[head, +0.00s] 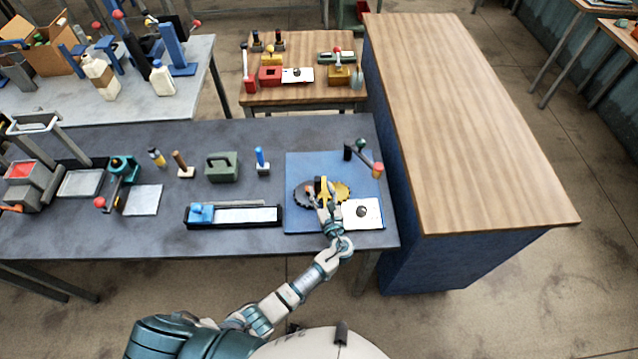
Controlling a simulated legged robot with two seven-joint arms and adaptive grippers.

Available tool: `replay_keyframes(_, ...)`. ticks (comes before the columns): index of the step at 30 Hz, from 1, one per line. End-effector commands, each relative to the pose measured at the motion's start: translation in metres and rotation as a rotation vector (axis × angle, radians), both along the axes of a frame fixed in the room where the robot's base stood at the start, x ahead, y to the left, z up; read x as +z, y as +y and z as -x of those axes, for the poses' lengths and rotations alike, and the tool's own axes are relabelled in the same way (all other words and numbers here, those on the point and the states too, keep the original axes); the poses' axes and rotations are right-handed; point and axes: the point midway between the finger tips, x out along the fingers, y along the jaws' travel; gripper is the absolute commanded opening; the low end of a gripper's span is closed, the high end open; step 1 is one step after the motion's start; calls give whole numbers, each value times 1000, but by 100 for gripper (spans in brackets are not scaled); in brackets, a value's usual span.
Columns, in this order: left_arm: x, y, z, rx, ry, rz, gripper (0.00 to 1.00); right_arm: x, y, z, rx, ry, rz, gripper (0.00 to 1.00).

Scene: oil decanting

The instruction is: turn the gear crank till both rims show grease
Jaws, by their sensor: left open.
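A blue board (305,164) lies at the right end of the dark workbench. On it sit a dark toothed gear (302,194) and a yellow gear (343,189), side by side. My left gripper (323,194) is open over the place where the two gears meet and hides part of both. Whether it touches them I cannot tell. A small yellow upright part shows at the fingers. Behind and right is a crank-like arm with a red knob (377,170) and a green knob (361,143). Grease on the rims is too small to make out. My right gripper is not in view.
A white plate with a dark round spot (362,212) lies right of my gripper. A black tray with a blue block (202,213) and a green box (222,166) stand to the left. A wood-topped blue counter (460,120) borders the bench on the right.

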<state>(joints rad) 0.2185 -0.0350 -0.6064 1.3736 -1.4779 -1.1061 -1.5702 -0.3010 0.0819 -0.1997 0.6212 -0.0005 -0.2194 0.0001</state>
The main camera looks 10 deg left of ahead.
Motion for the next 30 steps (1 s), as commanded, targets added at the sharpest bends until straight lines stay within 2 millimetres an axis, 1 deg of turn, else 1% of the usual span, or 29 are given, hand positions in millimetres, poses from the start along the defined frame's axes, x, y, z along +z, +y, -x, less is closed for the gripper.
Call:
replay_keyframes(1, -2, -8, 11, -4, 3, 3, 50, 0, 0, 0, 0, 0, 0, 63)
replay_keyframes(6, -2, -26, 44, -2, 3, 3, 50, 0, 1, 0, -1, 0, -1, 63)
replay_keyframes(9, -2, -34, 57, -3, 3, 1, 50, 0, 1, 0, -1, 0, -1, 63)
replay_keyframes(12, -2, -39, 67, -1, 3, 1, 50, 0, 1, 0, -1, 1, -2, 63)
replay_keyframes(17, -1, -42, 72, -1, 2, 0, 50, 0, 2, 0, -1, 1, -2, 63)
replay_keyframes(30, -1, -42, 72, -1, 2, 0, 50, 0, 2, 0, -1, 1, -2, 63)
